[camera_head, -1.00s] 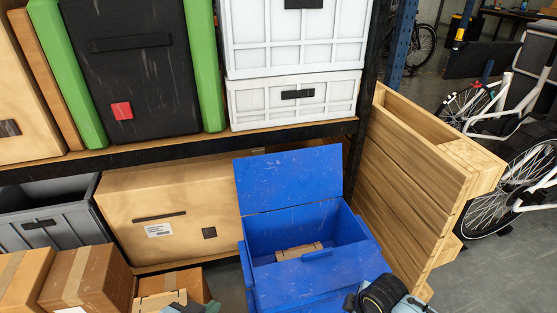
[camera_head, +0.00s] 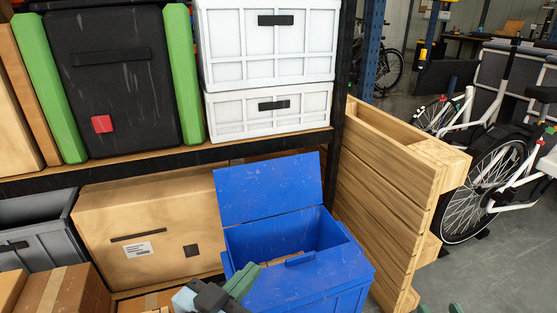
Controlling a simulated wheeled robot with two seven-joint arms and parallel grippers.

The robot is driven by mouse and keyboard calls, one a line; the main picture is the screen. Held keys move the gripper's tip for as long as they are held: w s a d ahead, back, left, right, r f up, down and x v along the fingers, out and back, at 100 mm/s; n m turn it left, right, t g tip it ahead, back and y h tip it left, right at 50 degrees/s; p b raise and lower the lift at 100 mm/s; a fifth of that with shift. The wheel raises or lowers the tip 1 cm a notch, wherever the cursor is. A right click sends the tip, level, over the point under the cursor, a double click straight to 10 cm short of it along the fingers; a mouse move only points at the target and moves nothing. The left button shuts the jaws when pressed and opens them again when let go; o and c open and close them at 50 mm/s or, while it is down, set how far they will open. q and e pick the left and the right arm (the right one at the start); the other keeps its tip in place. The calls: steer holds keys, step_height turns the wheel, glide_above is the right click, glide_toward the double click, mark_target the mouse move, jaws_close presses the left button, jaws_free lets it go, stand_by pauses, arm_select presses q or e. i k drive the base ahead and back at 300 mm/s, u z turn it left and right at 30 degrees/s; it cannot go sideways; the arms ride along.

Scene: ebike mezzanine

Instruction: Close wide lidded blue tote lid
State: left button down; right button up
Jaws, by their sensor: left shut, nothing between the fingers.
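The wide blue tote (camera_head: 315,285) stands on the floor in front of the shelf, in the head view. Its blue lid (camera_head: 268,187) is open, tilted up and back at the rear edge. A brown item shows inside, partly hidden by the front wall. My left gripper (camera_head: 247,277) is shut and empty, with its green fingers at the tote's front left corner, below the lid; I cannot tell whether they touch it. My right gripper (camera_head: 438,308) shows only as two green fingertips, set apart, at the bottom edge, right of the tote.
Wooden pallets (camera_head: 390,190) stand upright close to the tote's right. A large cardboard box (camera_head: 145,230) is at its left on the lower shelf, with a grey bin (camera_head: 38,240) further left. White crates (camera_head: 265,105) sit above. Bikes (camera_head: 490,170) stand at the right; floor is clear before them.

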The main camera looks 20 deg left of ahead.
mark_target(248, 193)
steer(key=z, duration=1.85)
steer(key=k, duration=0.9)
steer(key=u, duration=0.95)
steer(key=i, duration=1)
